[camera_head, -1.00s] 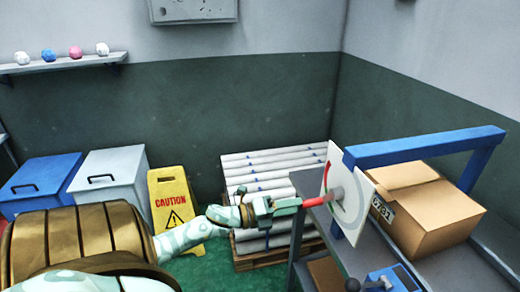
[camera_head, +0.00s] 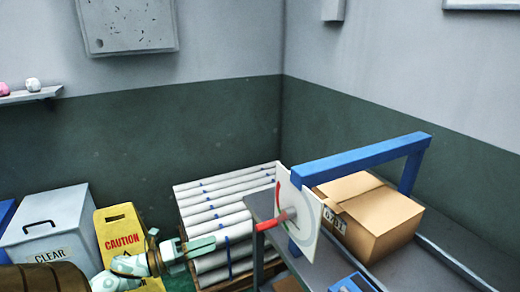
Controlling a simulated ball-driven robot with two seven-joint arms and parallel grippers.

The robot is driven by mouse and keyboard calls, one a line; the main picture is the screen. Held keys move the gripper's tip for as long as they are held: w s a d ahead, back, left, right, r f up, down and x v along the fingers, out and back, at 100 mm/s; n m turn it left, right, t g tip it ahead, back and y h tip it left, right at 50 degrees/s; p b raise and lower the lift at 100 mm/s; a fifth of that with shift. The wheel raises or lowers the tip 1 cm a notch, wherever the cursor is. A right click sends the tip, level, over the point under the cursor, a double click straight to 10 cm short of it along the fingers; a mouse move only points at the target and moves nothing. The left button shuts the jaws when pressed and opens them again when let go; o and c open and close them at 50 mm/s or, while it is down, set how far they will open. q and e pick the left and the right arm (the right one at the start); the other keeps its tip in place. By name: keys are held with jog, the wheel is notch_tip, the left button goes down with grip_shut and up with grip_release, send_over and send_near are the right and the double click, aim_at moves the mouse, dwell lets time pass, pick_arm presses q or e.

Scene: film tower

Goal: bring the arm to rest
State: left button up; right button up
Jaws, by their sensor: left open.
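My left arm comes in from the lower left. Its pale green gripper (camera_head: 207,246) is open and empty, to the left of the red-handled lever (camera_head: 271,221) and apart from it. The lever sticks out to the left from a white dial plate (camera_head: 309,222) with a red arc, mounted at the blue frame. My right gripper is not in view.
A grey bench (camera_head: 330,264) with a blue frame (camera_head: 360,160) and a cardboard box (camera_head: 385,228) stands at the right. White rolls (camera_head: 225,200) are stacked behind my gripper. A yellow caution sign (camera_head: 121,239) and a grey bin (camera_head: 50,222) stand left.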

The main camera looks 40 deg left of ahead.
pick_arm(q)
jog(key=s+a+f+n+g+y, duration=0.1)
jog(key=s+a+f+n+y, duration=0.1)
jog(key=a+f+n+y, duration=0.25)
jog(key=s+a+f+n+g+y, duration=0.1)
jog(key=a+f+n+y, duration=0.15)
jog(key=f+n, duration=0.4)
jog(key=s+f+n+g+y, duration=0.2)
jog(key=s+f+n+g, duration=0.15)
jog(key=s+f, duration=0.45)
jog(key=s+f+n+g+y, duration=0.1)
jog(key=s+f+n+g, duration=0.3)
jog(key=f, duration=0.8)
jog(key=s+d+f+n+g+h, duration=0.1)
jog(key=s+d+f+n+g, duration=0.1)
jog(key=s+d+f, duration=0.5)
jog(key=s+d+f+n+g, duration=0.3)
jog(key=s+d+f, duration=0.25)
jog(key=s, duration=0.35)
jog(key=s+d+f+g+h, duration=0.1)
jog(key=s+d, duration=0.1)
jog(key=d, duration=0.5)
jog(key=s+d+f+h, duration=0.1)
jog(key=s+d, duration=0.1)
jog(key=d, duration=0.6)
jog(key=shift+f+g, duration=0.35)
jog(key=shift+f, duration=0.05)
